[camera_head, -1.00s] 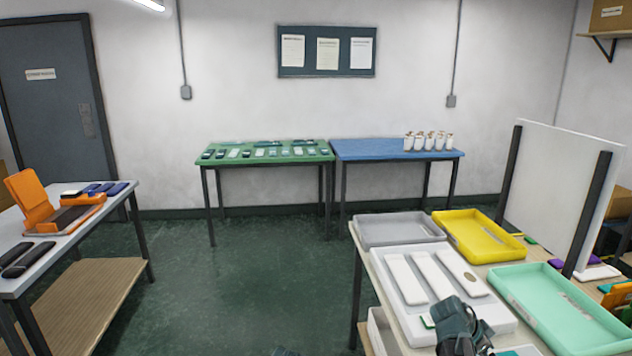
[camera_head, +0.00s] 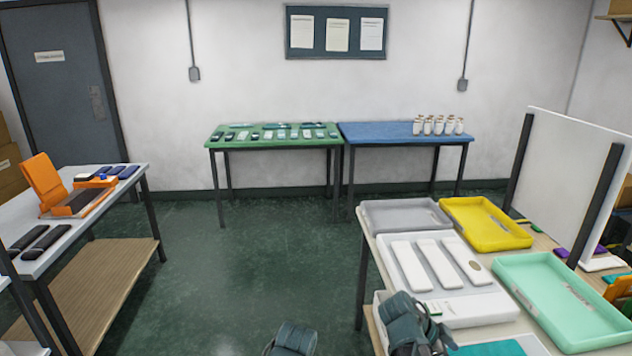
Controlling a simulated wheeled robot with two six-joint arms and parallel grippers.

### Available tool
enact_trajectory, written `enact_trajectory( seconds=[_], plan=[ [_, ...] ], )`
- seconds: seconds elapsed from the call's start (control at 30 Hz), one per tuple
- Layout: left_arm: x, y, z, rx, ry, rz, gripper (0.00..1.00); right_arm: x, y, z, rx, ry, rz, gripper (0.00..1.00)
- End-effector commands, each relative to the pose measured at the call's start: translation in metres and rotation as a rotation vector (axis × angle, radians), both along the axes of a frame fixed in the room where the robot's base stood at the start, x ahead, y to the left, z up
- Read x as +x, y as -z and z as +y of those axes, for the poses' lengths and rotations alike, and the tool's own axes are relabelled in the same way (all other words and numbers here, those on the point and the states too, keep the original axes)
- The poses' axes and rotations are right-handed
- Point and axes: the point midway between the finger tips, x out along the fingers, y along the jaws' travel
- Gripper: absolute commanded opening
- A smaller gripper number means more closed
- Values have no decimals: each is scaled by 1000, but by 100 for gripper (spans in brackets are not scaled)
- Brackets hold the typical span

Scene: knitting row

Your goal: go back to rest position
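My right gripper (camera_head: 428,325) is a dark grey-teal shape at the bottom, at the left front edge of the right-hand workbench. I see no object in it, and its finger gap is not clear. My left gripper (camera_head: 290,338) shows only in part at the bottom edge, over the floor left of that bench. Its fingertips are not clear either. Near the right gripper lies a white tray (camera_head: 478,312) with three long white pieces (camera_head: 437,262) in it.
The right bench also carries a grey tray (camera_head: 402,215), a yellow tray (camera_head: 487,224), a mint tray (camera_head: 560,300) and an upright white panel (camera_head: 567,175). A left table (camera_head: 60,225) holds an orange stand (camera_head: 45,183). Green (camera_head: 280,143) and blue (camera_head: 375,132) tables stand at the back. The floor between is clear.

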Motion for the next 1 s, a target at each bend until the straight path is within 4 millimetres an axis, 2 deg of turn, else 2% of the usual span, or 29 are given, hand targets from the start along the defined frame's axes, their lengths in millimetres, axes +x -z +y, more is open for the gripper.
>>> enact_trajectory(
  seconds=[0.03,0.3,0.77,1.0],
  plan=[
    [0,-10,0,0,0,0,71,6,-10,2,0,26,1,100],
    [0,-20,0,0,0,0,71,7,-21,7,-3,124,2,100],
    [0,-20,0,0,0,0,71,7,-21,9,-2,132,2,100],
    [-2,-19,-1,-1,-8,-6,71,14,-16,24,25,97,11,100]
  ],
)
